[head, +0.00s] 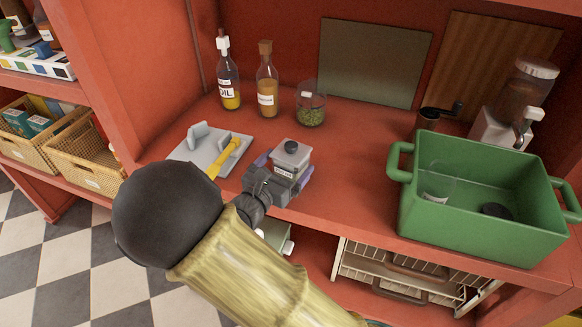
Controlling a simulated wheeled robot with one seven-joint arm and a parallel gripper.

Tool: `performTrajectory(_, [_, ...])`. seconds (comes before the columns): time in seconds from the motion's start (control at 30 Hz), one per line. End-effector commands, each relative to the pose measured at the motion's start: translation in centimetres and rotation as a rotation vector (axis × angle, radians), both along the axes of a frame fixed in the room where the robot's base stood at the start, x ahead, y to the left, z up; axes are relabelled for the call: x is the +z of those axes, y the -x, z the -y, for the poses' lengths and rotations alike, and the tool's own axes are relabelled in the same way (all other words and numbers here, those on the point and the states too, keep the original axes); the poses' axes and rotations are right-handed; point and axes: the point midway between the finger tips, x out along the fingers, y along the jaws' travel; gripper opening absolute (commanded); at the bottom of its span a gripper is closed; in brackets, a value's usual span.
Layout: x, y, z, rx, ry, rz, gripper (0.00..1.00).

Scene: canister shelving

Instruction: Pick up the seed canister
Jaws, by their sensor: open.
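A small squared canister (291,157) with a grey lid, a dark round knob and a pale label stands on the red counter; it appears to be the seed canister, though its label is too small to read surely. My gripper (283,174) is open at the canister, with one purple-grey finger on its left side and one on its right. The gripper body hides the canister's lower front. I cannot tell whether the fingers touch it.
Behind stand an oil bottle (229,82), an amber bottle (267,85) and a glass jar of green bits (311,105). A green bin (470,228) stands right. The counter behind the canister has free room.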

Motion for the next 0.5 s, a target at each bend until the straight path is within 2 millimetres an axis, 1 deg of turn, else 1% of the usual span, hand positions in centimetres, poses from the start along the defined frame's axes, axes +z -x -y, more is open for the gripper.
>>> performTrajectory(0.03, [0.1,-0.8,0.4,-0.003,0.001,0.001,0.94])
performTrajectory(0.1, [0.0,-1.5,0.9,-0.003,0.001,-0.001,0.94])
performTrajectory(0.2, [0.0,-2.1,1.2,0.000,0.001,-0.001,0.94])
performTrajectory(0.5, [0.0,-2.2,1.2,0.001,-0.001,-0.001,0.94])
